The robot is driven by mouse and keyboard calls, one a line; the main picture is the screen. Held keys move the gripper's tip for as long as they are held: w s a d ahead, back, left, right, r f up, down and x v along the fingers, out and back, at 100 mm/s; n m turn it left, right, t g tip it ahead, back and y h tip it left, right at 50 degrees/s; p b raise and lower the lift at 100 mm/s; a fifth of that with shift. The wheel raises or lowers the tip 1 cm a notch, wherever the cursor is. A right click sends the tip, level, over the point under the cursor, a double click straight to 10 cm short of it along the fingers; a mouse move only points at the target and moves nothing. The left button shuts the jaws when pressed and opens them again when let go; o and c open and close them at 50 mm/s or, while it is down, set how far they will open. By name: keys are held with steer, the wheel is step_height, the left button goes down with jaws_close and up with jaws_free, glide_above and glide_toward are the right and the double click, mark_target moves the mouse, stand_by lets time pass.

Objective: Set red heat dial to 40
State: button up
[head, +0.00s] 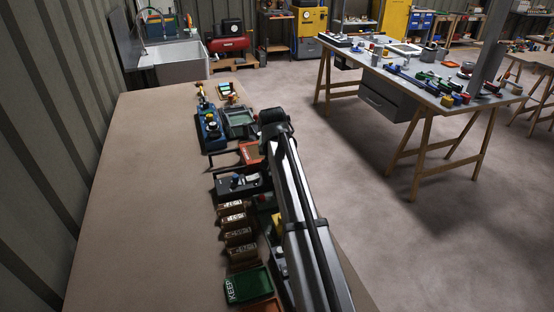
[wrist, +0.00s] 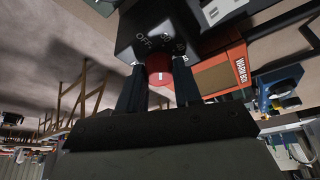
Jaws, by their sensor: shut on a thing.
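The red heat dial (wrist: 159,66) sits on the face of a black control box (wrist: 155,32) in the wrist view. A pale mark shows on the dial.
An orange box (wrist: 222,72) labelled WARM BOX stands close beside the control box. In the head view, several brown bins (head: 238,237) and a green KEEP tray (head: 249,286) line the bench (head: 150,200). The bench's left part is clear.

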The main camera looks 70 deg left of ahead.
steer(key=m, duration=0.2)
steer(key=m+t+h, duration=0.1)
steer(key=m, duration=0.2)
steer(key=shift+s+a+m+t+h, duration=0.15)
steer(key=shift+m+t+h, duration=0.15)
steer(key=m, duration=0.2)
steer(key=m+h, duration=0.1)
steer(key=m, duration=0.1)
steer(key=shift+m+t+h, duration=0.3)
steer(key=shift+m+t, duration=0.1)
steer(key=o, duration=1)
steer(key=shift+o, duration=0.2)
steer(key=shift+r, duration=0.1)
steer(key=a+v, duration=0.1)
steer(key=v, duration=1.2)
steer(key=shift+s+d+r, duration=0.15)
steer(key=shift+d+r, duration=0.1)
steer(key=shift+d, duration=0.1)
